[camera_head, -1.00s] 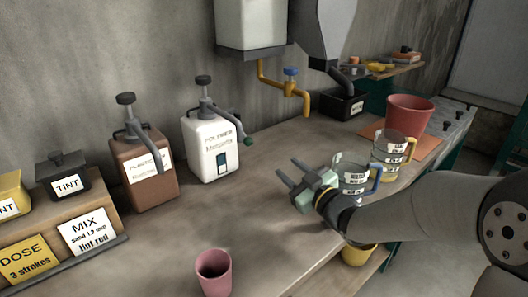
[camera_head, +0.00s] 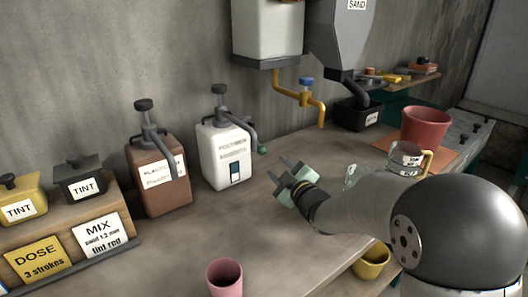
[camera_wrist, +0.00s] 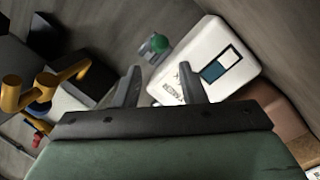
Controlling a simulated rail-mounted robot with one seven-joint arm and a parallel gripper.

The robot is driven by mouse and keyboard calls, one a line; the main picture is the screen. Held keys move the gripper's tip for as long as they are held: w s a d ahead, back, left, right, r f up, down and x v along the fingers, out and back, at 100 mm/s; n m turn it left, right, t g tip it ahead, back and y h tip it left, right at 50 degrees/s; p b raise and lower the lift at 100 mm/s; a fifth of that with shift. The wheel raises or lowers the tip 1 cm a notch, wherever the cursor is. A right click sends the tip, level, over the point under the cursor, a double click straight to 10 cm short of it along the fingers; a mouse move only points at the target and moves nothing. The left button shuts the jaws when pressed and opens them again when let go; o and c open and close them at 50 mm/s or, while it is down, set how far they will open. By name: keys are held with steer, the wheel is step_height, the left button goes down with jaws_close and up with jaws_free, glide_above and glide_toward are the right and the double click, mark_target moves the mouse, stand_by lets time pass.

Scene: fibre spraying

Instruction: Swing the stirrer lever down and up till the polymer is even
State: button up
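The white polymer canister (camera_head: 228,158) stands on the bench by the wall, with a dark top knob and a grey stirrer lever (camera_head: 245,134) that slopes down its right side to a green knob (camera_head: 262,150). My gripper (camera_head: 279,168) is in front and to the right of this knob, open and empty. In the wrist view, my gripper's fingertips (camera_wrist: 159,83) are spread apart, and the green knob (camera_wrist: 159,43) lies beyond the gap between them. The canister (camera_wrist: 205,65) shows tilted at the right there. The polymer inside cannot be seen.
Yellow piping (camera_head: 311,99) hangs above the bench behind my gripper. A pink cup (camera_head: 225,278) stands at the front; a glass jug (camera_head: 405,158) and red pot (camera_head: 426,126) are at right.

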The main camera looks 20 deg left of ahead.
mark_target(264, 152)
steer(key=p+x, duration=0.1)
steer(key=x, duration=0.9)
jaws_close()
